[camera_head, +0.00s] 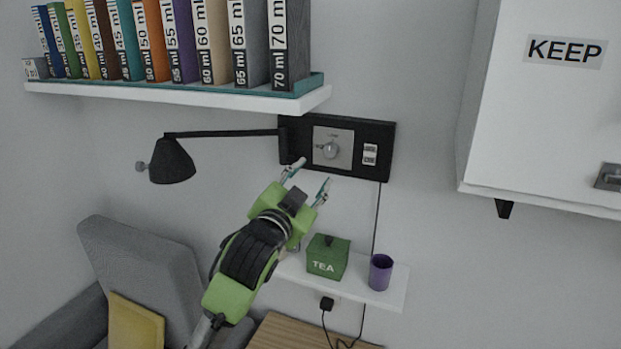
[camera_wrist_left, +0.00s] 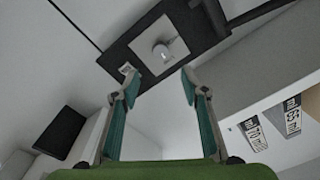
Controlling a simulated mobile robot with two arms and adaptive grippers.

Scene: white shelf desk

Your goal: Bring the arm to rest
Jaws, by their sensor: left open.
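My left gripper (camera_head: 309,178) is raised in front of the wall, just below the black wall panel (camera_head: 376,137). Its two fingers are apart with nothing between them. In the left wrist view, the open fingers (camera_wrist_left: 161,88) point toward the panel (camera_wrist_left: 123,57), with its round knob (camera_wrist_left: 162,50) ahead of the gap between them. The same knob (camera_head: 330,150) shows on the panel's pale plate in the head view. The fingertips look apart from the panel, though the exact distance is hard to tell. My right gripper is not in view.
An upper shelf (camera_head: 180,97) with labelled books and a black lamp (camera_head: 172,161) are at left. A small shelf (camera_head: 392,293) below holds a green TEA box (camera_head: 327,257) and purple cup (camera_head: 380,272). A white cabinet (camera_head: 550,110) marked KEEP hangs at right. A grey chair (camera_head: 140,260) stands lower left.

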